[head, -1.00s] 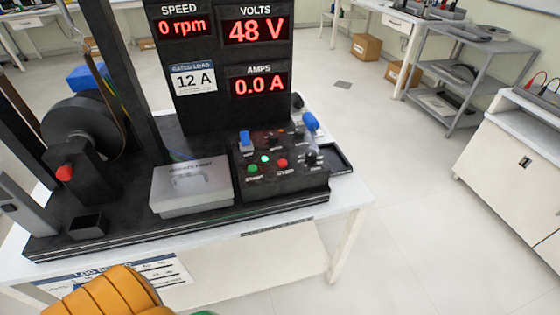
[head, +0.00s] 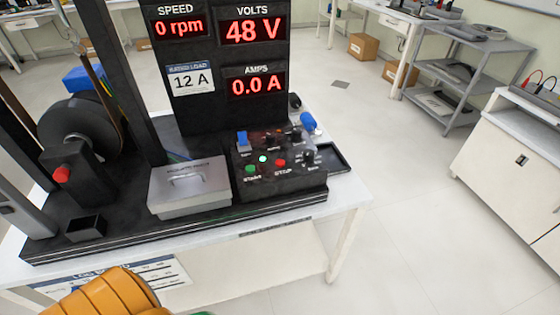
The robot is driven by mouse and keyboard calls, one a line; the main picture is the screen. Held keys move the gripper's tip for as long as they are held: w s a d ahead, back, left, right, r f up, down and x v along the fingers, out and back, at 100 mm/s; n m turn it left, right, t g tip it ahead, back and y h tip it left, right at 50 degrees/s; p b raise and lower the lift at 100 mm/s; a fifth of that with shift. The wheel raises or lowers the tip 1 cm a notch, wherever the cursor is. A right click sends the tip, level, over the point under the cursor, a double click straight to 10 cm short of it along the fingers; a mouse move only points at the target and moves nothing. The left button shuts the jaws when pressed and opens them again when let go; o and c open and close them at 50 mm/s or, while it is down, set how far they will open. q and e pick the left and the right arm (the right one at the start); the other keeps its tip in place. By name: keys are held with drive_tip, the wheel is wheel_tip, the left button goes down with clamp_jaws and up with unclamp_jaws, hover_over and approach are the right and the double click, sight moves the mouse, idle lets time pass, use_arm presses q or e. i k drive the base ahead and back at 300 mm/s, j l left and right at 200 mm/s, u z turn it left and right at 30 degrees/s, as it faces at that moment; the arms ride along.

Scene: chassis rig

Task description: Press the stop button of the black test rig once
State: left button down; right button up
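The black test rig (head: 110,236) stands on a white table. Its control box carries a red button labelled STOP (head: 280,162) and a green button labelled START (head: 250,168) to its left. A small light between them (head: 263,158) glows green-white. The display panel (head: 220,110) reads 0 rpm, 48 V and 0.0 A. An orange, ribbed part shows at the bottom left edge, in front of the table; I cannot tell whether it belongs to my arm. No gripper fingers show, and nothing touches the STOP button.
A grey lidded box (head: 190,190) sits left of the controls. Blue and black knobs stand behind the buttons. A black wheel (head: 72,128) and a red knob (head: 62,174) are at the left. A grey shelf cart (head: 470,70) and white cabinet (head: 510,165) stand right, with clear floor between.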

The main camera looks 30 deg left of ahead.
sight(280, 163)
drive_tip(key=i+u, duration=0.2)
drive_tip(key=u, duration=0.2)
drive_tip(key=i+l+u, duration=0.1)
drive_tip(key=u, duration=0.3)
drive_tip(key=i+l+u, duration=0.2)
drive_tip(key=u, duration=0.25)
drive_tip(key=i+l+u, duration=0.2)
drive_tip(key=u, duration=0.2)
drive_tip(key=i, duration=0.05)
